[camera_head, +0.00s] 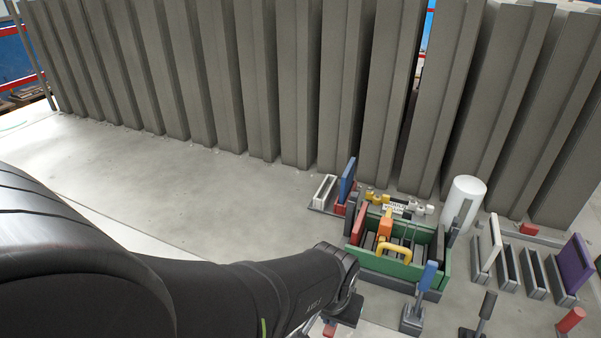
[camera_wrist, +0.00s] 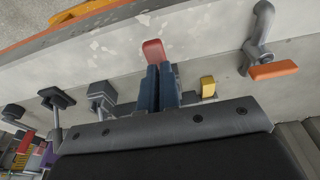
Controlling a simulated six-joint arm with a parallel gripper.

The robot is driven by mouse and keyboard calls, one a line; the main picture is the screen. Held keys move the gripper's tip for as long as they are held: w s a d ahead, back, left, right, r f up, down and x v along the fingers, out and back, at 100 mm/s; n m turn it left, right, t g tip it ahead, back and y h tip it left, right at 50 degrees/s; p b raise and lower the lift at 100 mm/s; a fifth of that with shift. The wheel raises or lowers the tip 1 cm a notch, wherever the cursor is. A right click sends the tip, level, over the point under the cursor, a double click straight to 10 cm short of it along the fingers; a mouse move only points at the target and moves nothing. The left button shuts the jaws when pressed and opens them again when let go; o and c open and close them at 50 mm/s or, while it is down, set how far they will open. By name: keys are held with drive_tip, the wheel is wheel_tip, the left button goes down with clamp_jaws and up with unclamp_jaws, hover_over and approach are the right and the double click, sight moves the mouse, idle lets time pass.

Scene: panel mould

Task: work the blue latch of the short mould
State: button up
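A blue upright handle (camera_head: 428,275) stands on a grey base in front of the green box-shaped mould (camera_head: 384,262) in the head view. I cannot tell for sure whether it is the short mould's blue latch. My gripper (camera_wrist: 159,68) shows in the wrist view as two dark blue-grey fingers close side by side, with hardly any gap. A red block (camera_wrist: 153,50) lies just beyond the fingertips; I cannot tell if they touch it. No clearly separate blue handle shows in the wrist view.
An orange-handled lever (camera_wrist: 273,70) and a yellow block (camera_wrist: 208,87) are right of the fingers; several dark clamps are left. In the head view, a white cylinder (camera_head: 463,205) and purple panel (camera_head: 574,265) stand right. The floor at left (camera_head: 150,180) is clear.

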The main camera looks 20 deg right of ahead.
drive_tip(key=o, duration=0.3)
drive_tip(key=shift+w+d+r, duration=0.1)
drive_tip(key=shift+d, duration=0.05)
drive_tip(key=o, duration=0.5)
drive_tip(key=w+d+r, duration=0.1)
drive_tip(key=d+r, duration=0.2)
drive_tip(key=d, duration=0.2)
drive_tip(key=w+d+r+g+y, duration=0.1)
drive_tip(key=d+r, duration=0.2)
drive_tip(key=d, duration=0.1)
drive_tip(key=w+d+r+g+y, duration=0.1)
drive_tip(key=w+d+r, duration=0.1)
drive_tip(key=d, duration=0.3)
drive_tip(key=shift+d+r, duration=0.3)
drive_tip(key=shift+r, duration=0.2)
wheel_tip(320, 180, up, 9)
drive_tip(key=g+y, duration=0.3)
hover_over(428, 278)
drive_tip(key=w+d, duration=0.4)
drive_tip(key=w, duration=0.1)
drive_tip(key=x, duration=1.1)
drive_tip(key=d+x, duration=0.1)
drive_tip(key=x, duration=0.5)
drive_tip(key=shift+f, duration=0.1)
clamp_jaws()
